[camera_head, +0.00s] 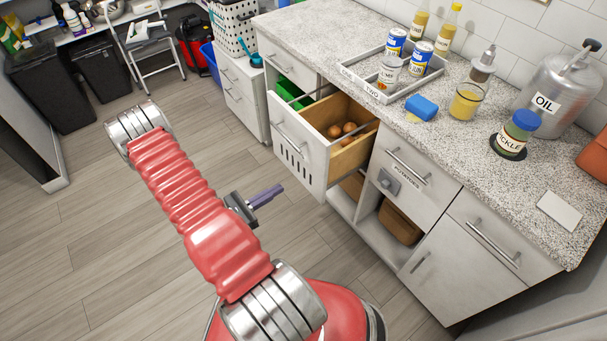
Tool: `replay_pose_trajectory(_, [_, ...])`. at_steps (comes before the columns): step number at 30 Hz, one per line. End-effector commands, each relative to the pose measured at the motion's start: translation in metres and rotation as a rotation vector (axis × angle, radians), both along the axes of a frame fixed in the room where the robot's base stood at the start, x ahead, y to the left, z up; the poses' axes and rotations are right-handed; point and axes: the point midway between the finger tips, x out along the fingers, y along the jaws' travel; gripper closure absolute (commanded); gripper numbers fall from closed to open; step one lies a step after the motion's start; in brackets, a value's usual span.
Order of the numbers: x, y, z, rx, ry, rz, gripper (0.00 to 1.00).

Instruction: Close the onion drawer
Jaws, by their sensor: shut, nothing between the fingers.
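The onion drawer (297,158) stands pulled out from the white counter. Its white front has a bar handle and a row of vertical slots, and its inside is bare wood. Several brown onions (348,129) lie inside it. My gripper (279,189) is shut and empty, with its narrow purple-grey fingers together. It is in front of the drawer, low and to the left of the front's lower part, pointing right towards it. A gap of floor shows between the fingertips and the drawer front. My red arm hides part of the floor, not the drawer.
A green container (290,92) shows at the drawer's far side. Open shelves with baskets (400,222) lie below. The floor (90,215) at left is clear.

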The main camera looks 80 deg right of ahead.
Motion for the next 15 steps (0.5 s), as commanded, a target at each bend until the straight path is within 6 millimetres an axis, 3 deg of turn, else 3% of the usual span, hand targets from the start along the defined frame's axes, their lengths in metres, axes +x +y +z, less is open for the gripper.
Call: replay_pose_trajectory(15, [-0.039,-0.043,0.000,-0.001,0.000,-0.003,1.00])
